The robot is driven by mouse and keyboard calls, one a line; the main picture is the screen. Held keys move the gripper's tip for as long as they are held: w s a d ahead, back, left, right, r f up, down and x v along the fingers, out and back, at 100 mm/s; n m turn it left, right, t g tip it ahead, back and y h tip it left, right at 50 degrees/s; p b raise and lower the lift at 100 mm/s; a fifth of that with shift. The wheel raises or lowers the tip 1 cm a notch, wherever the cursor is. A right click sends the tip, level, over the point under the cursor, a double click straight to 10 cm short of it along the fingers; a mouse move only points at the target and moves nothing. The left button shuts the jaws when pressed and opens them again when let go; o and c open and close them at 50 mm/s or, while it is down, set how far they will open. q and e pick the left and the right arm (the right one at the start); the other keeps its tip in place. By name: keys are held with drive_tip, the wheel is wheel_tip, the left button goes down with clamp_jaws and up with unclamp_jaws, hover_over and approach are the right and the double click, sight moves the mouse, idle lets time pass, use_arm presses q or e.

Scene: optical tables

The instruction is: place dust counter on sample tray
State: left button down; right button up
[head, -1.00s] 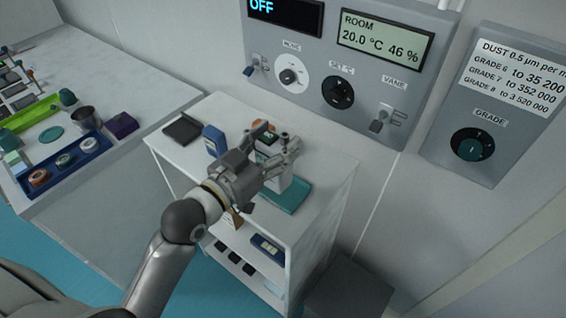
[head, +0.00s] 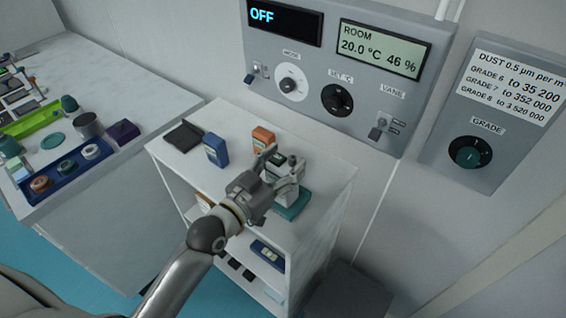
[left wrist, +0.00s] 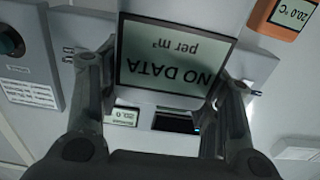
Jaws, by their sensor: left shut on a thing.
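The dust counter (head: 278,167) is a pale handheld instrument with a dark top and a screen. Its screen reads "NO DATA per m³", upside down, in the left wrist view (left wrist: 172,62). My left gripper (head: 280,166) is shut on the dust counter, one finger on each side in the left wrist view. The teal sample tray (head: 293,207) lies at the right front of the white cart's top. The counter is over the tray and partly hides it. I cannot tell whether the two touch. My right gripper is not in view.
The white cart top (head: 325,170) also bears an orange instrument (head: 263,137), a blue instrument (head: 215,150) and a dark flat tray (head: 183,135). A grey control panel (head: 340,75) is on the wall behind. The left table (head: 75,187) holds a blue tray and several small items.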

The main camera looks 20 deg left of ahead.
use_arm(q)
drive_tip(key=c, duration=0.6)
unclamp_jaws()
drive_tip(key=shift+f, duration=0.1)
drive_tip(key=shift+o, duration=0.8)
drive_tip(key=shift+r, duration=0.2)
drive_tip(key=shift+s+a+f, duration=0.1)
drive_tip(key=shift+s+f, duration=0.05)
drive_tip(key=shift+s, duration=0.1)
drive_tip(key=b+v, duration=0.2)
drive_tip(key=v, duration=0.9)
drive_tip(key=shift+s+b, duration=0.25)
drive_tip(key=shift+b, duration=0.1)
